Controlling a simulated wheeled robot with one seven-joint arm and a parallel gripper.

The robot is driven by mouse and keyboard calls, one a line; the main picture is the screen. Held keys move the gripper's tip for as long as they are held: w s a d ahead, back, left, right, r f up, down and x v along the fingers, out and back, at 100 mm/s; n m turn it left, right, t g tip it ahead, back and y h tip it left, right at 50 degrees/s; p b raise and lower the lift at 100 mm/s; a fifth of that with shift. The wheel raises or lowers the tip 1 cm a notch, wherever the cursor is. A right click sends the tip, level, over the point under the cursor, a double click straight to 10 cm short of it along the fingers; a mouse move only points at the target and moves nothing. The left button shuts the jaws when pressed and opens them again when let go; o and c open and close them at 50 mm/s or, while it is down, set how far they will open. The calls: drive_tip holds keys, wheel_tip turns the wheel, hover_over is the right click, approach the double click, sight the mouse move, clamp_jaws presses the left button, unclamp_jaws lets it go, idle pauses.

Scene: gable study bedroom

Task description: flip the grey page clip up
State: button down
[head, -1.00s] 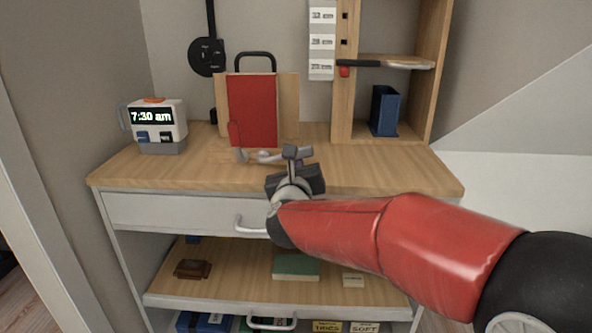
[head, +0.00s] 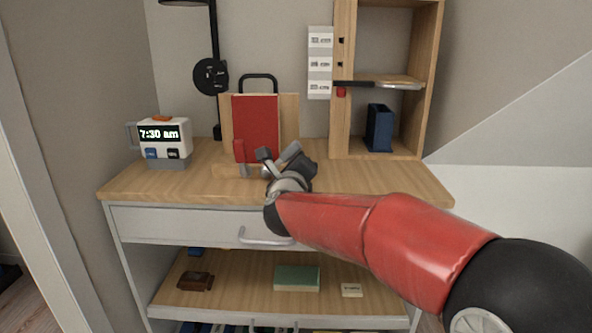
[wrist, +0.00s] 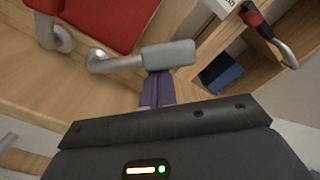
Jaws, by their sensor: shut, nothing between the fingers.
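The grey page clip (wrist: 168,54) is a bent bar with a rounded pad, in front of the lower part of the red book (head: 256,122). In the head view its pad (head: 291,151) slants up to the right beside my gripper. My gripper (wrist: 157,76) is shut and empty. Its fingertips meet the pad's lower edge in the wrist view; I cannot tell if they press on it. In the head view my gripper (head: 265,155) partly hides the clip's arm.
The book leans on a wooden stand (head: 289,108) on the desk. A clock (head: 163,142) stands at the left. A shelf unit (head: 342,125) with a blue holder (head: 379,128) stands at the right. The desk front right (head: 400,185) is clear.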

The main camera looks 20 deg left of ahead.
drive_tip(key=r+n+p, duration=0.1)
drive_tip(key=a+r+n, duration=0.1)
drive_tip(key=shift+s+a+n+p, duration=0.15)
drive_tip(key=shift+a+n+p, duration=0.05)
drive_tip(key=shift+n+p, duration=0.2)
drive_tip(key=n, duration=0.1)
drive_tip(key=a+r+n+p, duration=0.1)
drive_tip(key=n, duration=0.1)
drive_tip(key=shift+s+a+r, duration=0.1)
drive_tip(key=shift+s+a, duration=0.1)
drive_tip(key=shift+a, duration=0.1)
drive_tip(key=shift+a+n+p, duration=0.2)
drive_tip(key=shift+n+p, duration=0.1)
drive_tip(key=shift+s+a+r, duration=0.1)
drive_tip(key=shift+a+r, duration=0.05)
drive_tip(key=shift+a, duration=0.25)
drive_tip(key=shift+s, duration=0.1)
